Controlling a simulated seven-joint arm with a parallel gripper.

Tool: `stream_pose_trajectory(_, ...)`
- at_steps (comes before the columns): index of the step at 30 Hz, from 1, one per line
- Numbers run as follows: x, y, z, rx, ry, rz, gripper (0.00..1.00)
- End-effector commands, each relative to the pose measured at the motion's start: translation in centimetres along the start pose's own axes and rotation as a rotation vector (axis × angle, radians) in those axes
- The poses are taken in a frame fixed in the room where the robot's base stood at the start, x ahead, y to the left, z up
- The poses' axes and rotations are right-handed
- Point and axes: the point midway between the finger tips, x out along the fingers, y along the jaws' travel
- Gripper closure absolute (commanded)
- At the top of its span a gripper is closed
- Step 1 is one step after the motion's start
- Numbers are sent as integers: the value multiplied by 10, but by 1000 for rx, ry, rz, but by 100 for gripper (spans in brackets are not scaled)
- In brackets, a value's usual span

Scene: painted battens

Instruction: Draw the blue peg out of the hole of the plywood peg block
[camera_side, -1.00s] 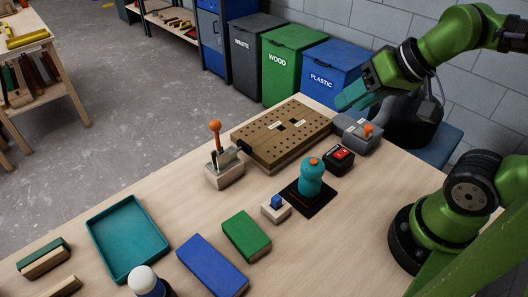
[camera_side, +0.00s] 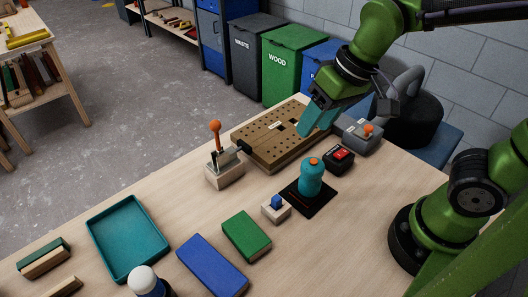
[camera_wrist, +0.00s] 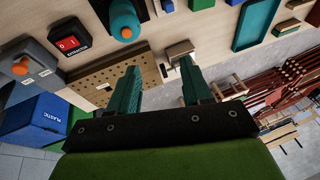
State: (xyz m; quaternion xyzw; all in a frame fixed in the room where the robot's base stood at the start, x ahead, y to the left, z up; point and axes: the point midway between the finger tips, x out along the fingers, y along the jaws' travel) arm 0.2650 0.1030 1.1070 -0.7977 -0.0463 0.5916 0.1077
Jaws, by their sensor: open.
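The peg block (camera_side: 277,213) is a small pale wooden cube on the table in the side view. The blue peg (camera_side: 277,201) stands in its top, with only its upper part showing. My gripper (camera_side: 312,128) has teal fingers and hangs over the right part of the perforated bench board, up and to the right of the peg block and well apart from it. In the wrist view the fingers (camera_wrist: 158,72) are spread with nothing between them.
A green block (camera_side: 246,236) and a blue block (camera_side: 211,265) lie in front. An orange-knobbed lever (camera_side: 216,150) and a red-switch box (camera_side: 340,158) stand nearby.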

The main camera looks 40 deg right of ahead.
Motion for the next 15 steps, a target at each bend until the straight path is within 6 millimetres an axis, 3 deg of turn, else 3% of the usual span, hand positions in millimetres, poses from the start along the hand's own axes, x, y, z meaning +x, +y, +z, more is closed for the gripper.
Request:
stream_pose_trajectory(3,24,-34,-3,-90,-146,63,51)
stream_pose_trajectory(7,41,-59,-4,-137,-244,137,51)
stream_pose_trajectory(11,45,-71,-10,-127,-288,199,51)
stream_pose_trajectory(15,41,-67,-10,-92,-294,222,51)
